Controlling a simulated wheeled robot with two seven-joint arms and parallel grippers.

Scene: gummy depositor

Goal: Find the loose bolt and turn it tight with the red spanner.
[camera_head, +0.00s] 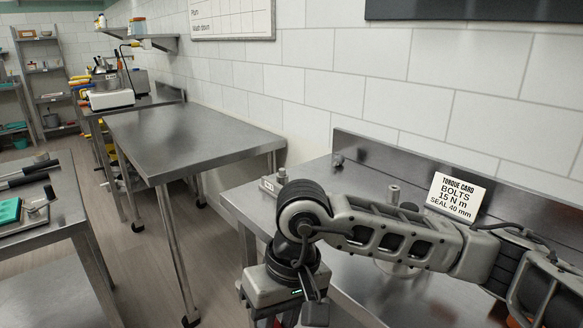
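My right arm comes in from the right, over the steel table (248,198) by the wall. My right gripper (290,318) points down at the bottom edge, past that table's left front side. My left gripper is not in view. A small metal cylinder (393,194) stands on the table behind my arm, and a small round knob (338,159) is at the back. I cannot tell whether either is a bolt.
A torque card (455,197) reading "BOLTS 15 N m" stands at the table's back. An empty steel table (185,135) stands beyond. A left table (65,200) holds dark-handled tools (25,175) and a green item (9,211). Floor (140,260) is clear between tables.

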